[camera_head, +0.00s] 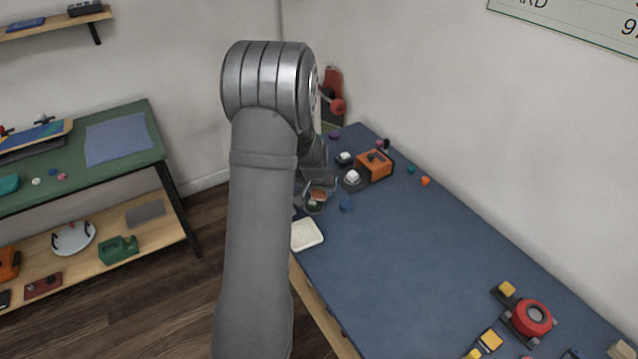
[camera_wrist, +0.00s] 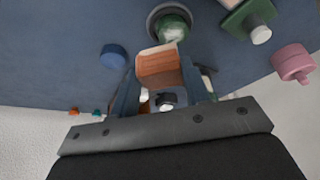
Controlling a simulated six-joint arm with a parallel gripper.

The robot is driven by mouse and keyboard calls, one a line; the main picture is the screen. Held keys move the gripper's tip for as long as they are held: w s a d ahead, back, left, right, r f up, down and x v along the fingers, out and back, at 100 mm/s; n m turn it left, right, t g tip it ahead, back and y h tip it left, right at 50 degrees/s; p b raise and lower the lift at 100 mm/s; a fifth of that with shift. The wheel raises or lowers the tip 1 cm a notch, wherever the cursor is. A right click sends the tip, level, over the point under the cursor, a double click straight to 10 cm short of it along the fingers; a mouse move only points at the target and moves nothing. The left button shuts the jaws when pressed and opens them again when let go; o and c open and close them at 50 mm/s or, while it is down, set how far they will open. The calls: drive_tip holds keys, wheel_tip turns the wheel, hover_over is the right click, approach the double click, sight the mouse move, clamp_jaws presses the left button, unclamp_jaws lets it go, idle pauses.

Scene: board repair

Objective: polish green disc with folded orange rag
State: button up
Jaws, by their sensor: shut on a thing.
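My gripper (camera_wrist: 160,78) is shut on the folded orange rag (camera_wrist: 158,64), which sits between the two fingers. The green disc (camera_wrist: 173,27) lies just beyond the rag in the wrist view, set in a grey round holder (camera_wrist: 154,24). The rag's far edge overlaps the disc's near edge in this view; I cannot tell whether they touch. In the head view the rag (camera_head: 318,194) and the green disc (camera_head: 314,207) show small at the left edge of the blue-topped bench, partly hidden by my arm.
A blue wheel (camera_wrist: 114,56) lies left of the rag; a green block (camera_wrist: 243,20) and a pink wheel (camera_wrist: 292,62) lie right. In the head view a white pad (camera_head: 307,234) and an orange device (camera_head: 375,163) are nearby. The middle of the bench (camera_head: 400,250) is clear.

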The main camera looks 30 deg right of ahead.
sight(309, 200)
wheel_tip(309, 200, down, 3)
drive_tip(key=shift+r, duration=0.1)
drive_tip(key=shift+w+a+f, duration=0.1)
drive_tip(key=shift+w+f, duration=0.1)
drive_tip(key=shift+w, duration=0.05)
drive_tip(key=shift+w+a+f, duration=0.1)
drive_tip(key=shift+w+a, duration=0.3)
drive_tip(key=shift+w, duration=0.4)
drive_tip(key=shift+w+a+f, duration=0.1)
drive_tip(key=shift+w+a, duration=0.25)
drive_tip(key=shift+w, duration=0.45)
drive_tip(key=shift+c, duration=0.4)
drive_tip(key=s, duration=0.1)
drive_tip(key=s+d, duration=0.1)
drive_tip(key=s, duration=0.1)
drive_tip(key=shift+s+d, duration=0.35)
drive_tip(key=shift+r, duration=4.15)
